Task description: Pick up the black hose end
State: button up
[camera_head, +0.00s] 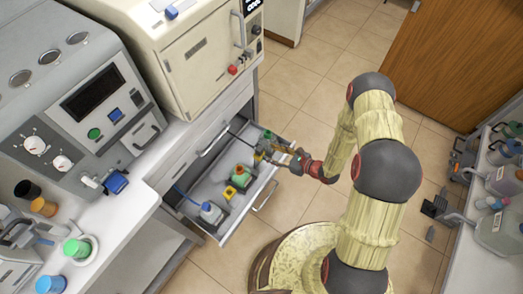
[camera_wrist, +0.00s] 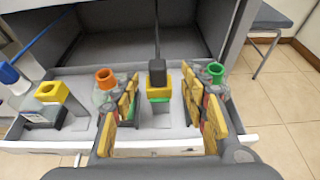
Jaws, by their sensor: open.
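The black hose end (camera_wrist: 157,72) shows in the middle of the wrist view. A thin dark hose (camera_wrist: 157,32) runs up from it, and a yellow-collared holder (camera_wrist: 160,93) with a green part is directly below it. My gripper (camera_wrist: 162,112) is open, its yellow-padded fingers to the left and right of the holder, nearer the camera. Nothing is between the pads that I can see them touching. In the head view, my gripper (camera_head: 268,150) is over the right part of the open drawer (camera_head: 222,225). The hose end is too small to make out there.
In the wrist view, an orange-topped container (camera_wrist: 106,78) stands close by the left finger and a green-topped one (camera_wrist: 216,73) by the right finger. A yellow-topped bottle (camera_wrist: 50,92) and a blue-capped bottle (camera_wrist: 10,76) are farther left. The cabinet (camera_head: 190,150) rises behind the drawer.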

aim_at(262, 150)
jog(key=b+x, duration=0.2)
jog(key=x, duration=0.5)
jog(key=shift+a+f, duration=0.2)
jog(key=shift+a, duration=0.1)
jog(key=c, duration=1.1)
grip_shut()
